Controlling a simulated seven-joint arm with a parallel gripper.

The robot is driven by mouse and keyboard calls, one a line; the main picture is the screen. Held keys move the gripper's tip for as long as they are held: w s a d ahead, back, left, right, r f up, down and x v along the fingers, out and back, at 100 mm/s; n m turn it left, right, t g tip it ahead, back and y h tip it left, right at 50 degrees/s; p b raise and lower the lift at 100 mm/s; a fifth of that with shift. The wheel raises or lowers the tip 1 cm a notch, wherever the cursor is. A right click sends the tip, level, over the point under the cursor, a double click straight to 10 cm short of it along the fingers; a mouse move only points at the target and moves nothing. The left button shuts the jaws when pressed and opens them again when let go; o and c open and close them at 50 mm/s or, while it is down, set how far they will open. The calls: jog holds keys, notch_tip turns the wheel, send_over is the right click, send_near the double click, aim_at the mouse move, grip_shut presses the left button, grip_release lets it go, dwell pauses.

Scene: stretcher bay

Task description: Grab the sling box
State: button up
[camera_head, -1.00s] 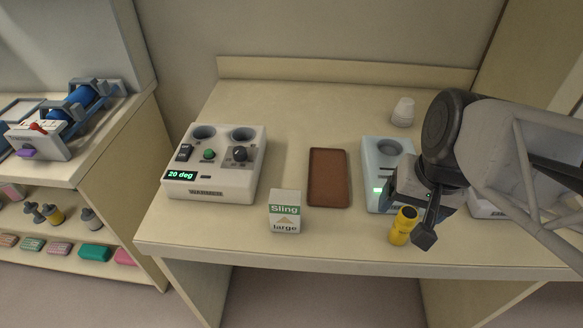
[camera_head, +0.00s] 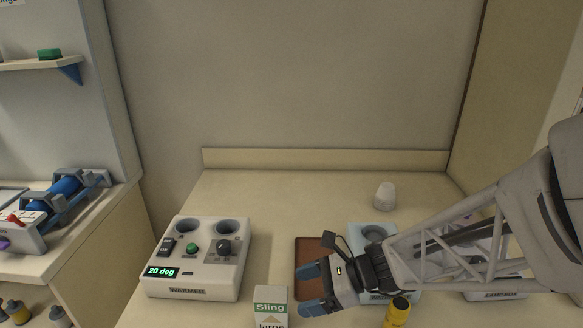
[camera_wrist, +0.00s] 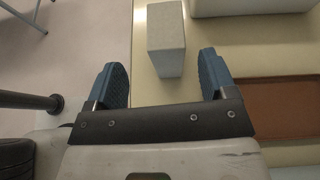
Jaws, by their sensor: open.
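The sling box (camera_head: 270,308) is a small white carton with a green band reading "Sling" and "large" below. It stands upright near the front edge of the table, cut off by the bottom of the head view. In the wrist view the box (camera_wrist: 166,40) is plain grey-white and lies ahead of the fingertips, roughly between their lines. My gripper (camera_head: 307,288) is open and empty, its blue fingers pointing left, just right of the box in the head view. The gripper also shows in the wrist view (camera_wrist: 163,80), with both fingers apart and the box not gripped.
A white warmer (camera_head: 196,283) stands left of the box. A brown tray (camera_head: 309,252) lies behind my gripper. A pale blue device (camera_head: 374,236), a yellow bottle (camera_head: 397,312) and a white cup (camera_head: 385,196) are to the right. The table's front edge is close to the box.

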aim_at(271, 297)
jog(key=shift+w+a+f+m+y, duration=0.15)
jog(key=shift+w+m+y, duration=0.15)
jog(key=shift+w+m, duration=0.15)
jog(key=shift+a, duration=0.1)
jog(key=shift+x, duration=1.2)
jog(key=shift+a+f, duration=0.1)
jog(key=shift+x, duration=2.5)
jog(key=shift+s, duration=0.1)
jog(key=c, duration=1)
